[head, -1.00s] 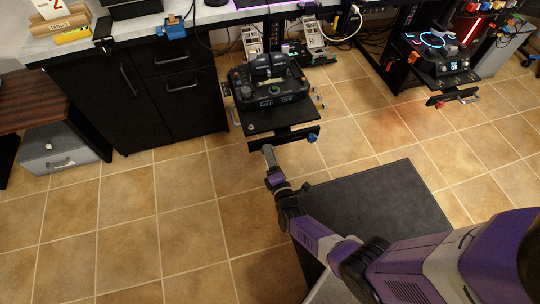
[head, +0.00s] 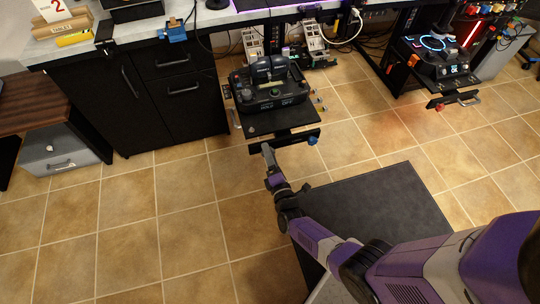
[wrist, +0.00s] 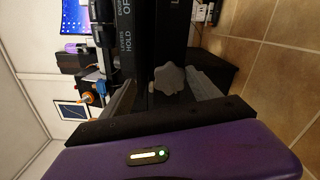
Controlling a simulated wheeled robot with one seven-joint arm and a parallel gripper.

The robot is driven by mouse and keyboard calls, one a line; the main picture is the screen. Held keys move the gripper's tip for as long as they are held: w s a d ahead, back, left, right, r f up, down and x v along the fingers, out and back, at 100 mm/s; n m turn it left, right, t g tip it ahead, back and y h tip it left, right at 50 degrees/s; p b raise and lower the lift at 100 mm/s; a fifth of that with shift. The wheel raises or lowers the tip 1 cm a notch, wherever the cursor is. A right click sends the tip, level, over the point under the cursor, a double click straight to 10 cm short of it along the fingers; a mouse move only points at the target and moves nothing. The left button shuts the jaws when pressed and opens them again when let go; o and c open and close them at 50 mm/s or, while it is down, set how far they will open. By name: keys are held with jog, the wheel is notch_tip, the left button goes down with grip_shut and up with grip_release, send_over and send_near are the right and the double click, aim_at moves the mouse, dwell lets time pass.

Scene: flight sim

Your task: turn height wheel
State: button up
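A grey lobed wheel (wrist: 170,82) shows in the middle of the wrist view, beneath the black throttle unit. I cannot make this wheel out in the head view. My gripper (wrist: 165,92) is open, with one grey finger on each side of the wheel; whether the fingers touch it is unclear. In the head view my gripper (head: 267,151) is at the front edge of the throttle unit's mount (head: 283,137). The black throttle unit (head: 270,88) sits on its plate, with lettering on its front. A blue knob (head: 313,140) is at the mount's right end.
A black cabinet (head: 160,105) stands left of the mount. A dark mat (head: 375,205) lies under my arm. Tiled floor in front is clear.

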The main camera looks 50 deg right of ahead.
jog(key=shift+a, duration=0.1)
jog(key=p+v, duration=0.1)
jog(key=v, duration=0.6)
jog(key=shift+s+a+p, duration=0.15)
jog(key=shift+s+p, duration=0.2)
